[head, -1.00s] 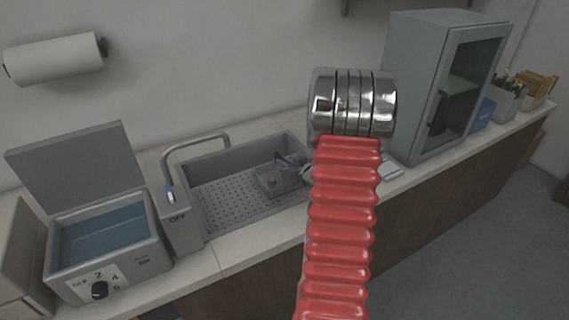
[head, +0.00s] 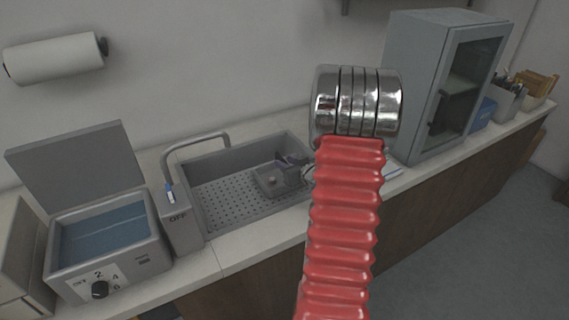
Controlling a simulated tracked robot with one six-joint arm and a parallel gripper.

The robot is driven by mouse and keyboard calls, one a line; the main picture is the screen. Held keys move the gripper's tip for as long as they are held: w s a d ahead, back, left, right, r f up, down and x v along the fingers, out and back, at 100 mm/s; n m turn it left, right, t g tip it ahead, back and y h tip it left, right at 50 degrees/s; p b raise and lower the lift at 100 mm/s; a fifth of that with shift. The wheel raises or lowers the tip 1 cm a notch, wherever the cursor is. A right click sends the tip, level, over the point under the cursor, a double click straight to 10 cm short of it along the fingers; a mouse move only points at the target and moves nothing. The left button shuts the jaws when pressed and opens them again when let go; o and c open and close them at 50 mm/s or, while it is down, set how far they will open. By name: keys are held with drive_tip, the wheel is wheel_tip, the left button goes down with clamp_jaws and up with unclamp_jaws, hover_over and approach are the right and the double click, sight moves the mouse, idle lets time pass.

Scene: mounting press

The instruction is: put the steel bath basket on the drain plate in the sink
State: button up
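The steel bath basket (head: 268,184) is a small grey tray in the right part of the sink. It is over the perforated drain plate (head: 222,201) and looks to be on it or very close above it; I cannot tell which. My gripper (head: 287,166) is at the basket's right back side, small and dark, partly hidden behind my red ribbed arm. Its fingers are too small to show whether they hold the basket. The left part of the drain plate is bare.
An open water bath (head: 104,240) stands at the left. A glass-door cabinet (head: 440,90) stands right of the sink.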

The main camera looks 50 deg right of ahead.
drive_tip(key=v, duration=1.1)
idle(0.4)
drive_tip(key=shift+w, duration=0.1)
drive_tip(key=w+a+r+g+h, duration=0.2)
drive_tip(key=w+a+r+g, duration=0.2)
drive_tip(key=a+r, duration=0.85)
drive_tip(key=s+a+n+g+y, duration=0.1)
drive_tip(key=s+a+y, duration=0.1)
drive_tip(key=s+a, duration=0.3)
drive_tip(key=s+a+n+g+y, duration=0.1)
drive_tip(key=s+a, duration=0.3)
drive_tip(key=a, duration=1)
drive_tip(key=s+a+n+g+y, duration=0.1)
drive_tip(key=s+a+y, duration=0.2)
drive_tip(key=a, duration=0.6)
drive_tip(key=s, duration=0.2)
drive_tip(key=shift+s+a+r+n, duration=0.2)
drive_tip(key=shift+s+n, duration=0.1)
drive_tip(key=shift+s, duration=0.05)
